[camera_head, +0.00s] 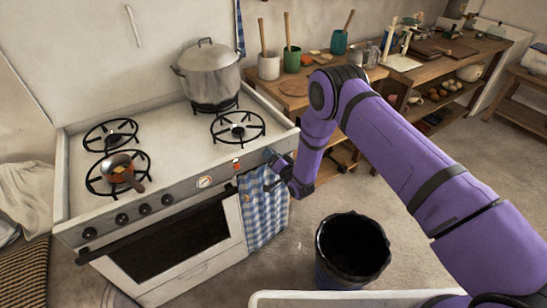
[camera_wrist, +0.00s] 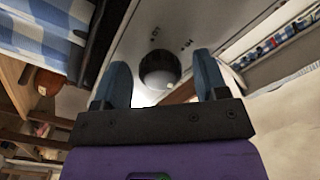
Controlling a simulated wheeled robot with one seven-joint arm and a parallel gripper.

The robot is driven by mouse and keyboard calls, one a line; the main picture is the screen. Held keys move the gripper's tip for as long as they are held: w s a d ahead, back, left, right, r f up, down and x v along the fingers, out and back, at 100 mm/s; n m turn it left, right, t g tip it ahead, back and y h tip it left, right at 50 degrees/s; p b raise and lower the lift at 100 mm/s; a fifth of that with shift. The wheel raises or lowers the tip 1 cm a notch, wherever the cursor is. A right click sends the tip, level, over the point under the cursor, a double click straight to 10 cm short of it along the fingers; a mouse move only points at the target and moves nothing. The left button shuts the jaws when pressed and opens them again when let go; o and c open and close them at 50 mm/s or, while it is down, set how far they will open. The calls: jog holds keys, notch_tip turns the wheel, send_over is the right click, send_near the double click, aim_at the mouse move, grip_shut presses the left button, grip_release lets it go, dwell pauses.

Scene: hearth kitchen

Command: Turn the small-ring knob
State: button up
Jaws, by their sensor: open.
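A dark round knob (camera_wrist: 160,70) with small markings beside it sits on the pale stove panel in the wrist view. My gripper (camera_wrist: 161,82) is open, with one blue finger on each side of the knob. Gaps show between the fingers and the knob; I cannot tell how deep the fingers reach around it. In the head view my gripper (camera_head: 274,166) is at the right end of the stove's front panel and hides that knob or most of it. Several other dark knobs (camera_head: 145,209) line the panel's left part, and a round gauge (camera_head: 204,182) is between.
A blue checked towel (camera_head: 262,208) hangs on the stove front just below my gripper. A black bin (camera_head: 352,250) stands on the floor to the right. A wooden counter (camera_head: 295,100) is close on the right.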

jog(key=c, duration=0.9)
jog(key=shift+c, duration=0.2)
jog(key=shift+n, duration=0.4)
jog(key=n, duration=1.2)
jog(key=shift+n, duration=0.4)
jog(key=shift+f, duration=0.1)
